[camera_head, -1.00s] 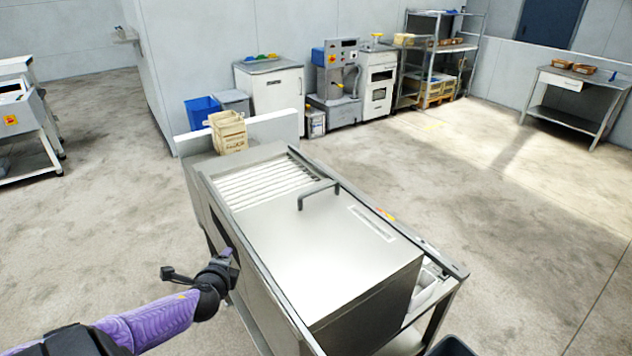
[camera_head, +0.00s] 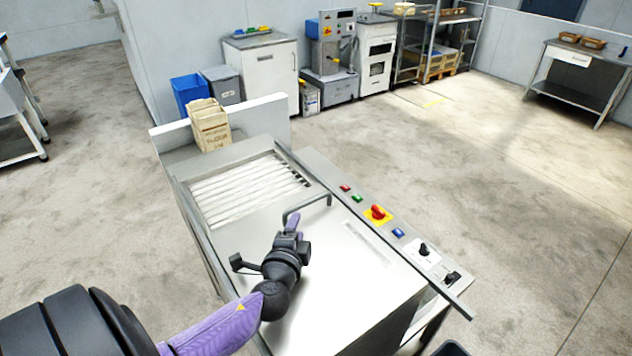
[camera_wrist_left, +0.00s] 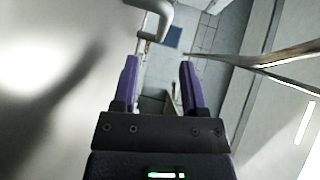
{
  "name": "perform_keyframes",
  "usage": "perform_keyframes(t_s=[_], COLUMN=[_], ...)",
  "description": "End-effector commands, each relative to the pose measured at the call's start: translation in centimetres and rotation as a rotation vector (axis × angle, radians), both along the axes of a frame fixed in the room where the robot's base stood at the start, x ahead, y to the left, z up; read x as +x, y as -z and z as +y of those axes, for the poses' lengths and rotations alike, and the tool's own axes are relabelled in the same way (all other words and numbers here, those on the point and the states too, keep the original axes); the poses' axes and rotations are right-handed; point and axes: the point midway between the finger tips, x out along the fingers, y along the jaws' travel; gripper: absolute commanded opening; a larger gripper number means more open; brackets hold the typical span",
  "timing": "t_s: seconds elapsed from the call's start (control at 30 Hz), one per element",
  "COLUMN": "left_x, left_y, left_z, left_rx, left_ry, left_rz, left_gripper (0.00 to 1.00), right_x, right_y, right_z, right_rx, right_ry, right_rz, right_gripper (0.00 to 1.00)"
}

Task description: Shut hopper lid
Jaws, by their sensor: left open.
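The hopper lid (camera_head: 330,270) is a flat brushed-metal panel over the near part of the machine. Its bent bar handle (camera_head: 308,203) stands up near the lid's far edge. Beyond that edge the hopper opening is uncovered, with a pale slatted grate (camera_head: 245,190) showing. My left gripper (camera_head: 296,224) is above the lid, just on the near side of the handle, open and empty. In the left wrist view the handle (camera_wrist_left: 155,18) shows beyond the two purple fingers (camera_wrist_left: 160,85), not between them. My right gripper is out of view.
A control strip with a red knob (camera_head: 378,213) and several buttons runs along the machine's right side. A blue bin (camera_head: 190,94) and cabinets stand behind. Floor to the right is clear.

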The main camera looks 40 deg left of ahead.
Motion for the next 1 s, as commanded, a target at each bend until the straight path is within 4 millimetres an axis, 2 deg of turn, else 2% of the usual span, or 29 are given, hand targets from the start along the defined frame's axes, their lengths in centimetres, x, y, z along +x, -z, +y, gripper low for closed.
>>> perform_keyframes(t_s=[0.07, 0.13, 0.4, 0.6, 0.97, 1.0], left_x=[0.1, 0.7, 5.7, 8.1, 8.7, 8.7], left_y=[-0.1, -0.1, 0.8, 1.2, 1.2, 1.2], left_z=[-0.8, -0.7, 2.1, 3.4, 3.8, 3.8], left_rx=[-0.021, -0.023, -0.020, -0.022, -0.022, -0.022], left_ry=[-0.005, -0.007, -0.007, -0.007, -0.006, -0.006], left_rz=[-0.018, -0.022, -0.022, -0.021, -0.019, -0.019], left_gripper=[0.56, 0.56, 0.56, 0.56, 0.56, 0.47], right_x=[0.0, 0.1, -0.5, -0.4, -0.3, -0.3], right_y=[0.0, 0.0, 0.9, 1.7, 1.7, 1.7], right_z=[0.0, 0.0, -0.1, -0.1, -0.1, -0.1], right_rx=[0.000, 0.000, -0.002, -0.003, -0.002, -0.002], right_ry=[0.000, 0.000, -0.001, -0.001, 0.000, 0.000], right_rz=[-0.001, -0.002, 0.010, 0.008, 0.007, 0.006], right_gripper=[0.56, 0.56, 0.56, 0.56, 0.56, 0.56])
